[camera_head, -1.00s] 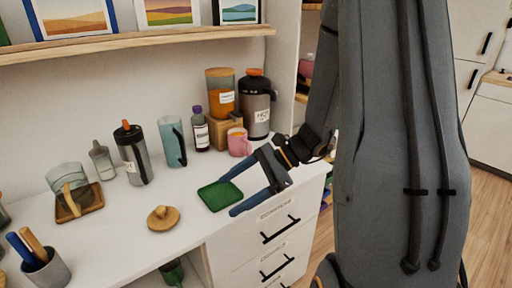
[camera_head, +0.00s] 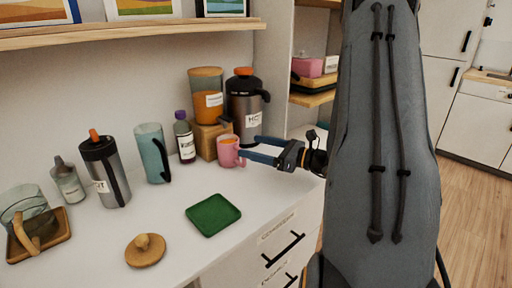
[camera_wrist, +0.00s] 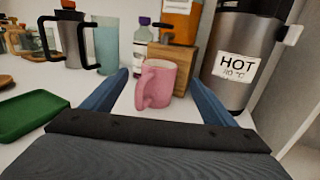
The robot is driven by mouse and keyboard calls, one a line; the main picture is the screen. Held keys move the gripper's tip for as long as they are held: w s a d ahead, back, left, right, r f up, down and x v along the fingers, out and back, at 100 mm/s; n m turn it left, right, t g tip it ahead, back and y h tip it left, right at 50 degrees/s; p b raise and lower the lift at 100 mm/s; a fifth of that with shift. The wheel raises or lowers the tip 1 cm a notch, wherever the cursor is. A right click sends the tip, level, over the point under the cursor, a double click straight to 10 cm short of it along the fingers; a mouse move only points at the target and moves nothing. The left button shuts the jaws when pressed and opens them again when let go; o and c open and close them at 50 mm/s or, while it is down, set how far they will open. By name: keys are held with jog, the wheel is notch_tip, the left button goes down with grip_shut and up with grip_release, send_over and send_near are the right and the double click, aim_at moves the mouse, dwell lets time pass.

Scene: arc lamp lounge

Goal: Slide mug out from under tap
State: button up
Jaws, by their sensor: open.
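The pink mug (camera_head: 229,151) stands upright on the white counter, in front of the wooden block (camera_head: 209,138) that bears the orange drink dispenser (camera_head: 207,96). The dispenser's tap (camera_head: 226,119) is just above the mug in the head view. My gripper (camera_head: 257,149) is open, its blue fingers pointing at the mug from the right. In the wrist view the mug (camera_wrist: 157,82) shows ahead, between the two spread fingers, its handle toward the left and front. The fingers' exact reach around the mug is hard to tell.
A grey flask labelled HOT (camera_head: 245,105) stands right behind the mug. A purple-capped bottle (camera_head: 185,138) and a teal pitcher (camera_head: 153,154) stand to the left. A green square coaster (camera_head: 212,214) lies in front on clear counter, beside a wooden lid (camera_head: 145,250).

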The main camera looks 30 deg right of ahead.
aim_at(237, 143)
jog(key=shift+p+x, duration=0.4)
jog(key=shift+x, duration=3.45)
jog(key=c, duration=1.6)
jog(key=shift+s, duration=0.15)
